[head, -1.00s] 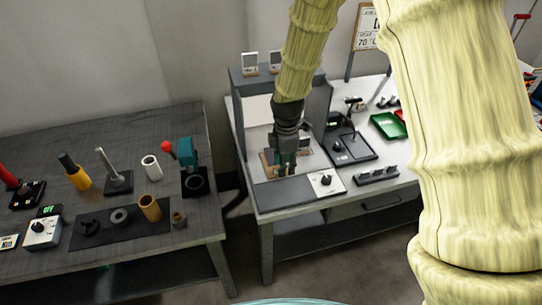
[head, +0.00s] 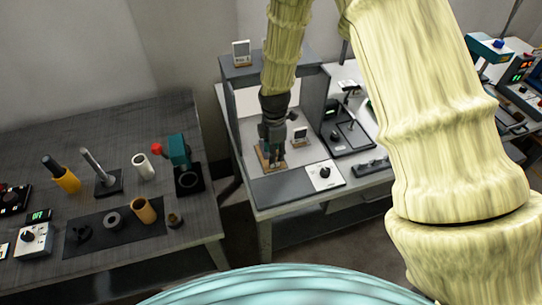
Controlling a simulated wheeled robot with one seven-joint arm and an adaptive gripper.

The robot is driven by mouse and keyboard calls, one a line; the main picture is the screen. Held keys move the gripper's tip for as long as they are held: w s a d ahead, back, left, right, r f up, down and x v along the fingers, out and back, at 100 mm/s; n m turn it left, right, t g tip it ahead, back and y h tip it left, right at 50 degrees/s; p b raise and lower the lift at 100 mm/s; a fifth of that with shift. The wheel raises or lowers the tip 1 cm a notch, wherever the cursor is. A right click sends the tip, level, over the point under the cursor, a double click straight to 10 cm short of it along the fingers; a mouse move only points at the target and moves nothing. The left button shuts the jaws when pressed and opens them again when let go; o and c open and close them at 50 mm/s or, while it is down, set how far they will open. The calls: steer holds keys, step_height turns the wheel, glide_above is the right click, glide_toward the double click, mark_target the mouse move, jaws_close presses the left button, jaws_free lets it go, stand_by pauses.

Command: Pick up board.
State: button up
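A small tan wooden board (head: 264,158) lies on the pale floor of a grey, open-fronted booth on the right-hand bench. My gripper (head: 276,164) points down over it from above, and its dark fingers cover the board's middle and right part. The fingertips are at or very near the board. Whether they touch it or hold it is too small to tell. The gap between the fingers cannot be made out.
A small stand with a display (head: 300,136) is just right of my gripper. The booth's grey right wall (head: 313,98) rises close by. The left bench (head: 120,125) holds a teal press (head: 180,152) and several cylinders.

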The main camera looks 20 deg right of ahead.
mark_target(264, 157)
steer(key=shift+s+f, duration=0.1)
steer(key=shift+s, duration=0.1)
step_height(264, 157, down, 3)
steer(key=shift+w+d+r+p, duration=0.1)
steer(key=shift+d+r+p, duration=0.1)
steer(key=shift+p, duration=0.95)
steer(key=shift+f+p, duration=0.35)
steer(key=shift+f, duration=0.9)
jaws_close()
